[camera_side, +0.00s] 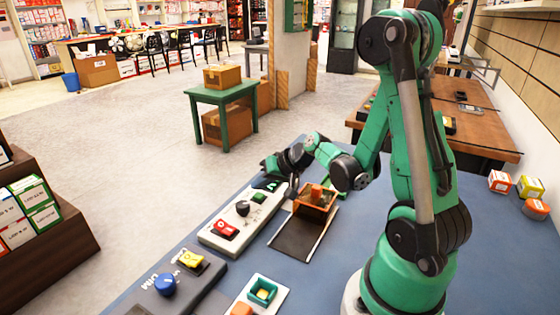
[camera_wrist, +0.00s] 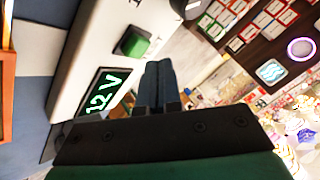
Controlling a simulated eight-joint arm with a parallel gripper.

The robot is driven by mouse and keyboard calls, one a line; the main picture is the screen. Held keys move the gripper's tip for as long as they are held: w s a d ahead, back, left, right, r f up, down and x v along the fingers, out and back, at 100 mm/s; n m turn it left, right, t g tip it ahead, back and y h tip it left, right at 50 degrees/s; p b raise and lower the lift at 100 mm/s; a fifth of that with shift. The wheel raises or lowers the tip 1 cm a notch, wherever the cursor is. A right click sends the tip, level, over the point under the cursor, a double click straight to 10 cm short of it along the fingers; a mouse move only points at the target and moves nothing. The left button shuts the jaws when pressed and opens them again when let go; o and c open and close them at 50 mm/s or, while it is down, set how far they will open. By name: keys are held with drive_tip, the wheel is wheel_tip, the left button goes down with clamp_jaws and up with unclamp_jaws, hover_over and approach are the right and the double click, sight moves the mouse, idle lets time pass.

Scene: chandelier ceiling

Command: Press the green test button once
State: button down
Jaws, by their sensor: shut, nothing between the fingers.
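The green test button (camera_side: 259,197) sits on a pale control panel (camera_side: 217,240), towards its far end. In the wrist view the green button (camera_wrist: 133,42) shows beside a lit "12 V" display (camera_wrist: 103,92). My gripper (camera_side: 268,163) is above the far end of the panel, near the display. In the wrist view my gripper (camera_wrist: 158,68) has its dark fingers together and empty, to the right of the button. The fingers look apart from the button, but the height gap is hard to tell.
The same panel carries a red switch (camera_side: 225,229) and a black knob (camera_side: 242,208). An orange-brown box (camera_side: 316,200) with a dark ramp (camera_side: 297,238) stands right of it. A dark panel with a blue knob (camera_side: 165,284) and yellow switch (camera_side: 190,260) is nearer.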

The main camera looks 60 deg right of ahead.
sight(261, 196)
drive_tip(key=shift+r, duration=2.55)
drive_tip(key=s+a+r+n+g, duration=0.1)
drive_tip(key=s+a+r+n, duration=0.1)
drive_tip(key=a+n, duration=0.2)
drive_tip(key=s+a+r+n+g+h, duration=0.1)
drive_tip(key=s+a+r+n, duration=0.1)
drive_tip(key=a, duration=0.7)
drive_tip(key=shift+s+a+n, duration=0.2)
drive_tip(key=shift+s+n, duration=0.4)
drive_tip(key=shift+n, duration=0.3)
drive_tip(key=shift+r, duration=0.1)
